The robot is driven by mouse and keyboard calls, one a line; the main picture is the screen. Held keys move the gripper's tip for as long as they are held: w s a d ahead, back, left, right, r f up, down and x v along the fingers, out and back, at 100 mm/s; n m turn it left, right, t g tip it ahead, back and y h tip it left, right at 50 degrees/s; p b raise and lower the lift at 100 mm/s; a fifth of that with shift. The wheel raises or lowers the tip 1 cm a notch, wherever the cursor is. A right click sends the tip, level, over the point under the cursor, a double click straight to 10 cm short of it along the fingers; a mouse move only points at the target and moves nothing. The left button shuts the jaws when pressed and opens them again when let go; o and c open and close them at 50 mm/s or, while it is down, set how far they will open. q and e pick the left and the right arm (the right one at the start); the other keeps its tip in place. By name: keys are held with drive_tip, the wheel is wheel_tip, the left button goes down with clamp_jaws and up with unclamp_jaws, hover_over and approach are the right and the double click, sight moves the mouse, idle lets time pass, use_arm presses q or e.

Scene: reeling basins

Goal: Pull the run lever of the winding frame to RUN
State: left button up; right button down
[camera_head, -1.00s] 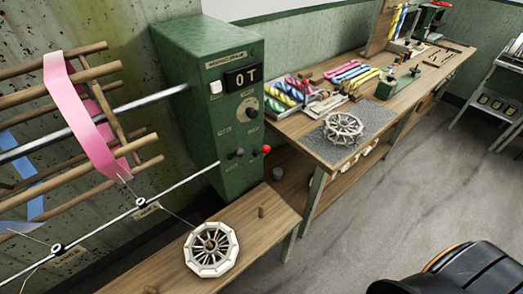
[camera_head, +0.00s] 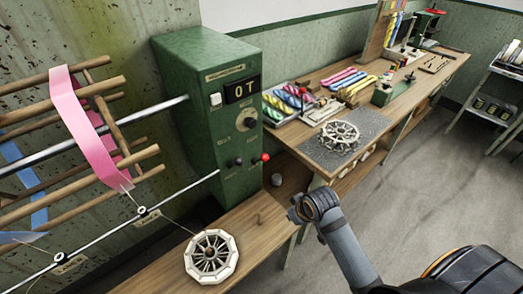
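The green winding frame control box (camera_head: 205,110) stands against the wall at left centre, with a display reading "0T". A lever with a red ball knob (camera_head: 265,157) sticks out low on its front, pointing to the right. A dark knob (camera_head: 238,161) is beside it on the left. The labels there are too small to read. My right arm comes in from the lower right, and its dark end (camera_head: 297,210) is below and right of the red knob, apart from it. The gripper fingers cannot be made out. My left gripper is not in view.
The wooden skein rack with pink ribbon (camera_head: 85,120) is at left. A second bench behind holds coloured skeins (camera_head: 290,97) and another spoked reel (camera_head: 340,133). Open floor lies at right.

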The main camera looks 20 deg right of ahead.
drive_tip(key=w+r+n+t+y, duration=0.1)
drive_tip(key=w+r, duration=0.5)
drive_tip(key=w, duration=0.3)
drive_tip(key=w+d+r+n+t+y, duration=0.1)
drive_tip(key=w+r+n, duration=0.1)
drive_tip(key=w+r, duration=0.5)
drive_tip(key=w, duration=0.3)
drive_tip(key=shift+w+r+y, duration=0.2)
drive_tip(key=shift+w+y, duration=0.05)
drive_tip(key=shift+y, duration=0.15)
drive_tip(key=shift+d, duration=0.1)
drive_tip(key=p, duration=0.2)
hover_over(260, 160)
drive_tip(key=shift+t, duration=0.3)
drive_tip(key=f, duration=0.7)
drive_tip(key=shift+s+d+f, duration=0.15)
drive_tip(key=shift+s+f, duration=0.2)
drive_tip(key=shift+f, duration=0.05)
drive_tip(key=shift+f, duration=0.1)
